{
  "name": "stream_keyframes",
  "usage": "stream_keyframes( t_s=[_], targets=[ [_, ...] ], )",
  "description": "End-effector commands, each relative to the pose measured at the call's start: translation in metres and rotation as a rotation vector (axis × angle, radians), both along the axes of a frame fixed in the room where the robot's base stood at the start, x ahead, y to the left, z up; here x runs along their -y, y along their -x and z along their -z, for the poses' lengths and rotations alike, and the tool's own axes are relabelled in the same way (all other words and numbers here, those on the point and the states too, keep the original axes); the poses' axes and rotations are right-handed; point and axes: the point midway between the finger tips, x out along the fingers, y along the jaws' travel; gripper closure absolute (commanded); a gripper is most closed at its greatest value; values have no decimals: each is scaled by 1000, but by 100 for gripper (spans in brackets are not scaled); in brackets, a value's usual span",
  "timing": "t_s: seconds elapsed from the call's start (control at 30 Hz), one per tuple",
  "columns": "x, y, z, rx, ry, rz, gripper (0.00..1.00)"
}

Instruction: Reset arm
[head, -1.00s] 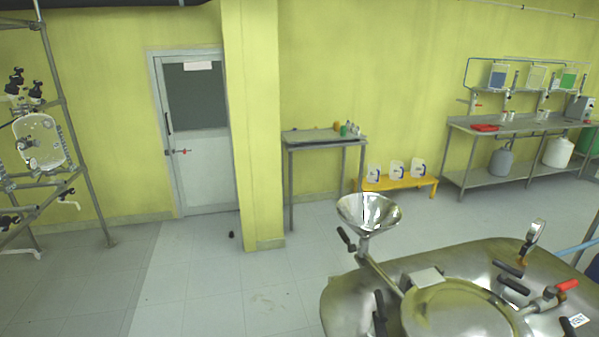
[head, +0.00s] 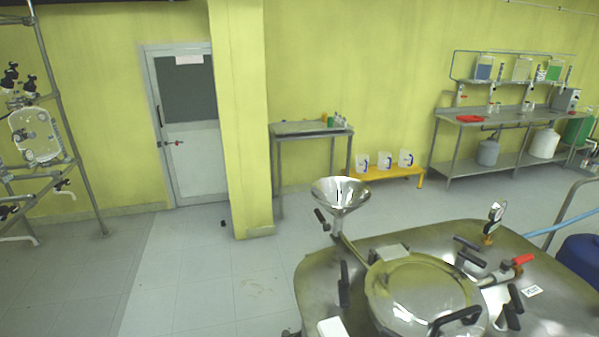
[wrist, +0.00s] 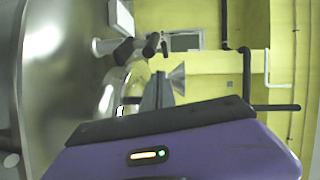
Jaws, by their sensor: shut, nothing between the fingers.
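My gripper (wrist: 158,88) shows in the wrist view as thin grey fingers beyond the dark edge of a purple housing that is mine. The fingers are together and hold nothing. The wrist view is turned on its side. A large shiny steel surface (wrist: 50,80) fills its left part. My gripper is not seen in the head view. There a steel vessel (head: 430,245) with a round lid (head: 415,285), black clamps and a funnel (head: 341,194) stands at the lower right.
A red-handled valve (head: 520,260) and a gauge (head: 494,217) stick up from the vessel. A small table (head: 300,128), a yellow bench (head: 385,172) and a steel rack (head: 520,160) line the wall. A glass reactor (head: 35,135) is at left. Floor (head: 190,270) left of the vessel is clear.

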Motion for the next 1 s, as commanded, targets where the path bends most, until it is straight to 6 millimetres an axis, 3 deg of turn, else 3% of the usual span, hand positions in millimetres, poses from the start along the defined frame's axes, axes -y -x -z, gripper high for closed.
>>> stream_keyframes(
  t_s=[0.37, 0.57, 0.77, 1.0],
  targets=[
    [46, -22, 1, -1, 124, 203, 100],
    [71, -19, 13, -17, 251, 370, 100],
    [75, 6, 36, -39, 433, 545, 100],
    [48, 74, 45, -18, 733, 702, 100]
  ],
)
